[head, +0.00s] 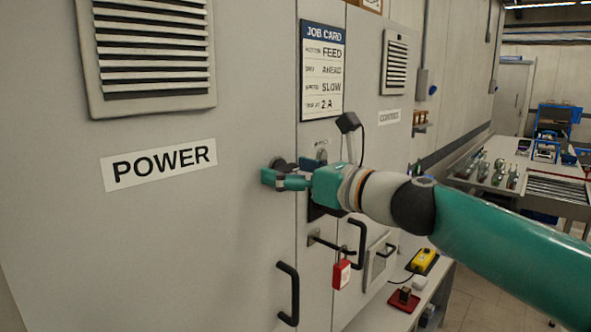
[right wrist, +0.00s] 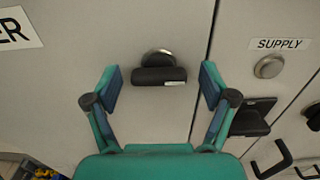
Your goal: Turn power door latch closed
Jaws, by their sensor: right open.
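The power door (head: 150,230) carries a POWER label (head: 164,163) and is shut flat against the cabinet front. Its latch (right wrist: 158,70) is a dark bar handle on a round metal base; in the right wrist view the bar lies roughly level. In the head view the latch (head: 278,163) is partly hidden by my right gripper (head: 272,180). In the right wrist view my right gripper (right wrist: 161,84) is open, with one finger on each side of the latch and visible gaps between them. My left gripper is not in view.
Right of the latch are a SUPPLY label (right wrist: 281,44), a round metal knob (right wrist: 269,67) and a dark handle (right wrist: 254,118). Below are a black door pull (head: 289,293) and a red padlock (head: 341,274). A job card (head: 322,70) hangs above. A bench (head: 500,160) stands far right.

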